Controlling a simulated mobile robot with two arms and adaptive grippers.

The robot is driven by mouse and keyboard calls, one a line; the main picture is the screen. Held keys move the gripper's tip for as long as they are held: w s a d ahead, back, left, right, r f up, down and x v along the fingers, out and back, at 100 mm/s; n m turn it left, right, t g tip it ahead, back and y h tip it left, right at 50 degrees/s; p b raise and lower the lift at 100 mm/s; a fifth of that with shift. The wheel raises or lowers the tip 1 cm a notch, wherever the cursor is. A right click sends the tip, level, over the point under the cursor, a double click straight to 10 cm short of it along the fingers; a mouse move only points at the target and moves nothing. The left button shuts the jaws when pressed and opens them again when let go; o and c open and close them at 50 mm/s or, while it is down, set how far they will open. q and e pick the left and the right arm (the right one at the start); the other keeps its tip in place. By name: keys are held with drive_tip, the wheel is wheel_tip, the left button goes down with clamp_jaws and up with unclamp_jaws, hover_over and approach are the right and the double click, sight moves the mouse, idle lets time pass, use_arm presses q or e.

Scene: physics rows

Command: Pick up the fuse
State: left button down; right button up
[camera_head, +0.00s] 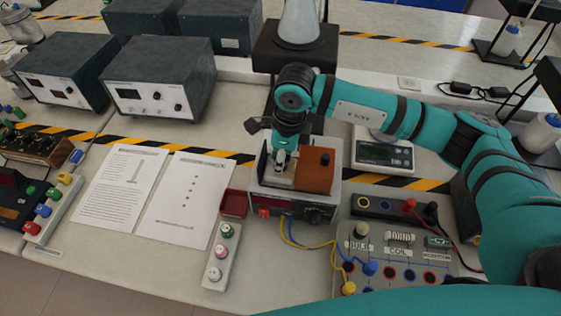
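My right arm comes in from the right, and its gripper (281,164) points down over the open top of a grey metal box (255,195). The fingertips are inside or just above the opening, beside a brown-orange block (316,170). The fingers are small and dark here, and I cannot tell whether they are open or shut. I cannot make out the fuse for sure; the gripper covers that part of the box. My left gripper is not in view.
A small dark red tray (234,204) and a strip of coloured terminals (221,256) stand left of the box. A circuit board (395,262) with wires is at right, a scale (385,155) behind it. Two printed sheets (122,187) lie left. Power supplies (160,82) stand behind.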

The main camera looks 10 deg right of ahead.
drive_tip(key=c, duration=0.4)
